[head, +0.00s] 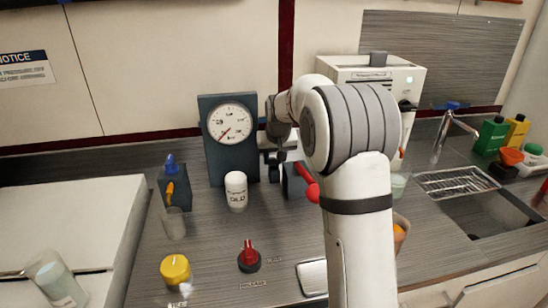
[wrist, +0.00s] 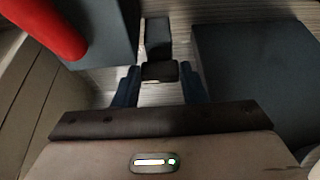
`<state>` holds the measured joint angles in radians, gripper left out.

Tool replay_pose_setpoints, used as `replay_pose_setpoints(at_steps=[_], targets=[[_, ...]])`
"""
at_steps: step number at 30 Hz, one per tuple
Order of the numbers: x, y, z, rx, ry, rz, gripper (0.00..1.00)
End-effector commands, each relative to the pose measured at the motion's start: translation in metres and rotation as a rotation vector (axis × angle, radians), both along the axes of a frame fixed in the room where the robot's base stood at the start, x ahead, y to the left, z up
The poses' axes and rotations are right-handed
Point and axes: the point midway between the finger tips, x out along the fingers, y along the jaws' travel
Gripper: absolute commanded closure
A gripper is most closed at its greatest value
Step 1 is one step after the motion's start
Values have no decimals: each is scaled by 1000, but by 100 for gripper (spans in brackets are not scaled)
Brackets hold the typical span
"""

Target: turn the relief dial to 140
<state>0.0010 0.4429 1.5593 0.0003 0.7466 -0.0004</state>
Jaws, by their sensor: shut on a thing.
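No part is readably marked as the relief dial. A round gauge (head: 229,122) with a red needle stands on a dark panel at the back; its numbers are too small to read. A red pointer knob (head: 248,256) on a dark round base sits on the counter, with unreadable lettering in front. My gripper (wrist: 160,73) is beside the gauge panel, by a dark block (head: 295,180) with a red lever (head: 312,192). In the wrist view, its fingers are shut on a small dark piece (wrist: 158,40). My arm partly hides this area in the head view.
A yellow knob (head: 175,270) and a clear cup (head: 173,223) are at left. A white machine (head: 385,82), sink (head: 480,212) and green bottle (head: 491,136) are at right. The centre counter is partly clear.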

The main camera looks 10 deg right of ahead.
Motion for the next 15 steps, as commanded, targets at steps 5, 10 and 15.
replay_pose_setpoints(at_steps=[5,10,15], targets=[[0,0,1,1,0,19,85],[0,-1,1,1,0,87,85],[0,-3,0,1,0,206,85]])
